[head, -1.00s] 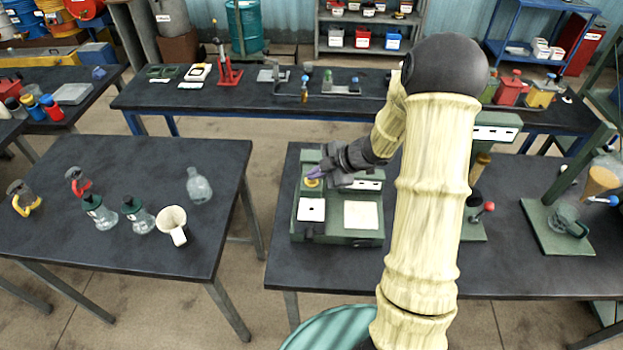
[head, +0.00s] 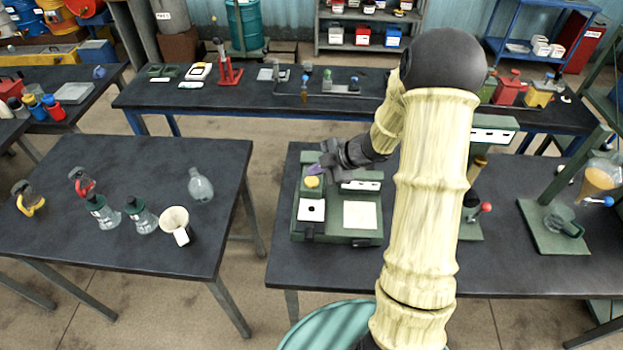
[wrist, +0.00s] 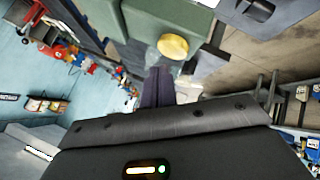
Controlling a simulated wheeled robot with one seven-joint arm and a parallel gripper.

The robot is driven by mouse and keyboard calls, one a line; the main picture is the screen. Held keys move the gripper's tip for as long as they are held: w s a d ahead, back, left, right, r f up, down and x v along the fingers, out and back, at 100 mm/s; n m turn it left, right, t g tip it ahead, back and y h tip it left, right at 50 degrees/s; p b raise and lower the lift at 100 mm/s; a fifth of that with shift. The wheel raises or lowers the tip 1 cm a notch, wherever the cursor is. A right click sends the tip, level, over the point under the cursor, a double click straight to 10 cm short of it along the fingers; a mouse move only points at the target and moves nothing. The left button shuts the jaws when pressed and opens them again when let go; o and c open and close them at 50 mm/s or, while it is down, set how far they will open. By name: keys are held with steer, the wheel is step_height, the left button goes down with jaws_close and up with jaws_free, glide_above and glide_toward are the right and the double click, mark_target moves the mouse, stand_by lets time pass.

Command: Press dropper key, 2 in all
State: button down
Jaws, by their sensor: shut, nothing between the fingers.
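The dropper key is a round yellow button (head: 312,182) on the back left of a green machine (head: 338,236) on the right-hand table. It also shows in the wrist view (wrist: 172,47), just beyond my fingertips. My gripper (head: 314,170) is shut and empty, with its purple fingers just above and behind the key. In the wrist view the shut fingers (wrist: 158,72) point toward the key, with a visible gap between them. The machine has two pale square plates on its top, in front of the key.
A green stand (head: 552,228) with a funnel-like vessel stands at the right. A small device with a red knob (head: 486,208) stands beside my arm. The left table (head: 100,250) holds flasks and a white mug (head: 176,224). The right table's front left is clear.

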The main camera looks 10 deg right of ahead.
steer(key=shift+r+p, duration=2.2)
steer(key=shift+r, duration=0.2)
steer(key=shift+w+d+r+m+t+h+b, duration=0.1)
steer(key=shift+w+m+t+h+b, duration=0.2)
steer(key=shift+m, duration=0.2)
steer(key=shift+w+d+m+t+h+b, duration=0.1)
steer(key=shift+m+t+h+b, duration=0.1)
steer(key=shift+m+h+b, duration=0.25)
steer(key=shift+d+r+m+t+h+b, duration=0.2)
steer(key=shift+m+t+h+b, duration=0.2)
steer(key=shift+m, duration=0.45)
steer(key=m+h, duration=0.1)
steer(key=m+g+h+b, duration=0.1)
steer(key=m+h+b, duration=0.35)
steer(key=m, duration=0.45)
glide_toward(318, 179)
steer(key=s+d+r, duration=0.1)
steer(key=s+d, duration=0.1)
steer(key=s, duration=0.1)
steer(key=s+a+m+g+b, duration=0.1)
steer(key=s+m, duration=0.2)
steer(key=s, duration=0.3)
steer(key=s+a+f+m+g+b, duration=0.1)
steer(key=s+a+m+g, duration=0.1)
steer(key=s, duration=0.5)
steer(key=shift+a+f+m+g, duration=0.3)
steer(key=shift+f+m, duration=0.05)
steer(key=shift+m, duration=0.25)
